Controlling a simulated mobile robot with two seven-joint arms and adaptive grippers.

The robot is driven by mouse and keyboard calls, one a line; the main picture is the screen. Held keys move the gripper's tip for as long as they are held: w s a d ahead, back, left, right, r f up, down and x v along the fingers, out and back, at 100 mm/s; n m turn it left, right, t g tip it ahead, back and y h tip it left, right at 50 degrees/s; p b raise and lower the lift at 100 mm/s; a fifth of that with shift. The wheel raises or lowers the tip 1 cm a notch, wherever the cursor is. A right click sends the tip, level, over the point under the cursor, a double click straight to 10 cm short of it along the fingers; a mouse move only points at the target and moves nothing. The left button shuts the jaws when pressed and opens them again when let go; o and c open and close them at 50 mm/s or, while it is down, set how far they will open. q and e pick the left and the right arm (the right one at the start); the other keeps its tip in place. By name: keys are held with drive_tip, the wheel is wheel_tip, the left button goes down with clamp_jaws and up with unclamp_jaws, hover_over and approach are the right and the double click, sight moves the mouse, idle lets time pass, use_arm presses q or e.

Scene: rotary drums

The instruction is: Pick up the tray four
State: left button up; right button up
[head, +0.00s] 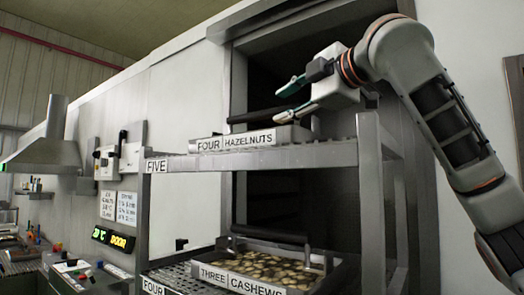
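Tray four (240,140), with a front label reading FOUR HAZELNUTS, rests on the upper shelf (240,160) of a metal rack, the shelf marked FIVE. A dark bar shows just above the tray, partly hidden behind my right gripper. My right gripper (289,101) is above the right part of the tray. Its two fingers point left and stand apart, with nothing seen between them. I cannot tell whether the lower finger touches the tray. The tray's contents are not visible from this low angle. My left gripper is not in view.
A second tray (241,283), labelled THREE CASHEWS and full of nuts, sits on the lower shelf marked FOUR. A rack post (371,200) stands below my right arm. A dark opening in the white wall lies behind the rack. A cluttered bench (80,270) is at the left.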

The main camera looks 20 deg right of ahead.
sight(273, 109)
drive_tip(key=shift+w, duration=0.6)
drive_tip(key=shift+w+a, duration=0.25)
drive_tip(key=shift+w, duration=0.15)
drive_tip(key=shift+w+a+p, duration=0.35)
drive_tip(key=shift+w+p, duration=0.15)
drive_tip(key=shift+w, duration=0.15)
drive_tip(key=p+x, duration=0.1)
drive_tip(key=x, duration=0.2)
drive_tip(key=shift+w+a+f, duration=0.1)
drive_tip(key=shift+w+f, duration=0.1)
drive_tip(key=shift+w, duration=0.05)
drive_tip(key=shift+w+a, duration=0.2)
drive_tip(key=shift+w, duration=0.25)
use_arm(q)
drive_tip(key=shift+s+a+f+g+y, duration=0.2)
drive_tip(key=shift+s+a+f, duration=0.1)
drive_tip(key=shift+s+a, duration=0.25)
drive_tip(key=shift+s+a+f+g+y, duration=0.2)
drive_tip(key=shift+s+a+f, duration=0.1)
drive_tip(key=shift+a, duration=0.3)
use_arm(e)
drive_tip(key=shift+d, duration=0.1)
clamp_jaws()
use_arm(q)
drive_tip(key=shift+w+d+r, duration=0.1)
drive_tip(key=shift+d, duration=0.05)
use_arm(e)
drive_tip(key=shift+s+r, duration=0.1)
